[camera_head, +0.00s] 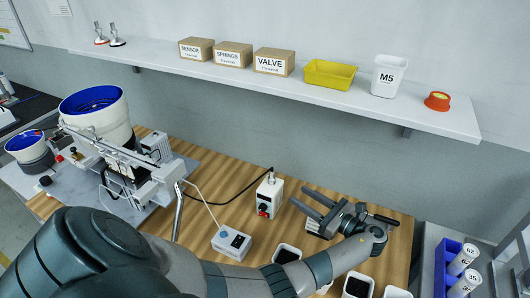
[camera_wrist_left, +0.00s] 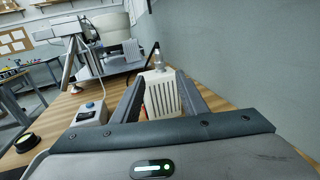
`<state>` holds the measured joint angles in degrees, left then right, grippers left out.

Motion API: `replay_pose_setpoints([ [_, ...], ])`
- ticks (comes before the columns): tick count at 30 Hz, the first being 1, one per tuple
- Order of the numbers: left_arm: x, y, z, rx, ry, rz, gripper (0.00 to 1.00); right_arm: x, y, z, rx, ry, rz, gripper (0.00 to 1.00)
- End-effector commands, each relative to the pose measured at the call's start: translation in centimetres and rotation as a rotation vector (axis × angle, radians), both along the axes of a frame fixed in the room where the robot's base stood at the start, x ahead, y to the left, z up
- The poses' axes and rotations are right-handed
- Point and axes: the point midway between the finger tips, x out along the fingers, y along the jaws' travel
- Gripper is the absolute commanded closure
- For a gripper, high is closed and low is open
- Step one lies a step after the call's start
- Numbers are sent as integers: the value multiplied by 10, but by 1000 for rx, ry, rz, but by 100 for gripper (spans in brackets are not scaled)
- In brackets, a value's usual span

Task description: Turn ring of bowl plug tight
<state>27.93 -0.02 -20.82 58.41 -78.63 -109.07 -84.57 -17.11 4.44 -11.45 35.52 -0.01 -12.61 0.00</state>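The bowl plug (camera_head: 272,177) is a small grey connector upright on top of a white control box (camera_head: 265,205) with a red and dark front. A black cable runs from the plug left to the feeder. The plug (camera_wrist_left: 157,58) also shows in the left wrist view, above the white box (camera_wrist_left: 161,97). My left gripper (camera_head: 308,195) is open and empty, to the right of the box, with its fingers pointing left. In the wrist view the box shows between the two fingers, and the plug beyond the tips, apart from them. The ring is too small to make out. My right gripper is not in view.
A feeder with a blue-lined bowl (camera_head: 95,103) stands at the left. A second white controller (camera_head: 232,243) sits in front of the box. Small trays (camera_head: 357,287) line the table's front. A shelf (camera_head: 300,87) with cartons and bins hangs on the wall behind.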

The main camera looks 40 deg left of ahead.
Motion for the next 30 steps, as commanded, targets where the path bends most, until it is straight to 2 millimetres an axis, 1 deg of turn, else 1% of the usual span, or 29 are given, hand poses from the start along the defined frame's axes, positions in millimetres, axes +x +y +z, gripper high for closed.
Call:
replay_pose_setpoints([
  [8,0,3,1,0,0,0,61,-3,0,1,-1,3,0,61],
  [14,-1,17,2,0,0,2,61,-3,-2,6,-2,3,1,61],
  [20,-2,46,3,1,2,2,61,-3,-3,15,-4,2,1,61],
  [30,-3,107,3,2,2,1,61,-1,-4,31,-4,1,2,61],
])
